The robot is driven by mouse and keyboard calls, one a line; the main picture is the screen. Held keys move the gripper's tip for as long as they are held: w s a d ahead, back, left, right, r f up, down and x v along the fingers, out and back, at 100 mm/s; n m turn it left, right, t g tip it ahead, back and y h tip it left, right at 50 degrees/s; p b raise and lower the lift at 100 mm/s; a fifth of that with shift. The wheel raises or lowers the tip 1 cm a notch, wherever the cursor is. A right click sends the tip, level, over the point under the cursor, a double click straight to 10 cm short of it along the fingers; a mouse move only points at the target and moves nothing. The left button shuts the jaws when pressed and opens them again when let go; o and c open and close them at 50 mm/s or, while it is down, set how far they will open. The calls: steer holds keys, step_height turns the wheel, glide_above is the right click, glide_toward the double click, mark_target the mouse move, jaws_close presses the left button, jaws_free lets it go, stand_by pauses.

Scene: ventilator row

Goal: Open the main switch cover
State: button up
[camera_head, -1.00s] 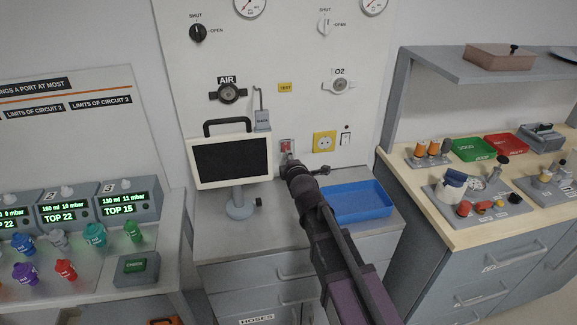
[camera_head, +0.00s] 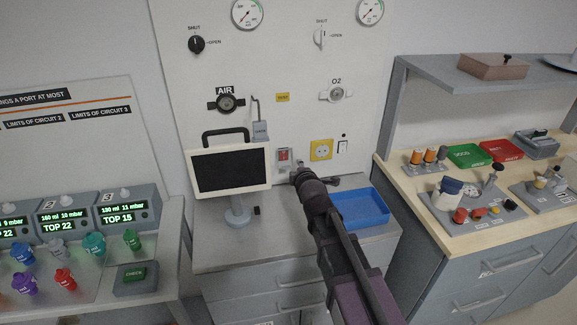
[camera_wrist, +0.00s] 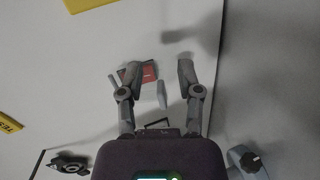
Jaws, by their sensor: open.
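The main switch (camera_head: 284,155) is a small red rectangle in a pale grey frame on the wall panel, right of the monitor. Its cover cannot be clearly told apart from the frame. My gripper (camera_head: 298,171) is just below and to the right of the switch, close to the panel. In the wrist view the red switch (camera_wrist: 149,75) shows beside and partly behind the left finger. My gripper (camera_wrist: 158,68) is open there, its fingers apart. A small grey piece (camera_wrist: 162,95) shows between the fingers; whether it belongs to the cover is unclear.
A yellow socket (camera_head: 321,150) and a white rocker switch (camera_head: 343,145) are right of the main switch. The monitor (camera_head: 230,170) stands close on the left. A blue tray (camera_head: 361,208) lies on the counter below right. A hook with a grey tag (camera_head: 260,130) hangs above.

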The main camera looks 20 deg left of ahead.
steer(key=s+d+r+m+g+h+p, duration=0.25)
steer(key=d+m+p, duration=0.35)
steer(key=d, duration=0.5)
steer(key=s+d+r+m+g+h+p, duration=0.1)
steer(key=d+r+m+g+h+p, duration=0.15)
steer(key=d+m+p, duration=0.65)
steer(key=s+d+r+m+g+h+p, duration=0.1)
steer(key=s+d+r+m+g+p, duration=0.2)
steer(key=s+d, duration=0.4)
steer(key=s+d+r+m+g+p, duration=0.4)
steer(key=s+d+p, duration=0.3)
steer(key=d, duration=0.5)
steer(key=shift+s+d+r+g+h, duration=0.2)
steer(key=shift+d+r+g+h, duration=0.2)
steer(key=shift+r, duration=0.15)
steer(key=shift+o, duration=0.8)
steer(key=shift+a, duration=0.15)
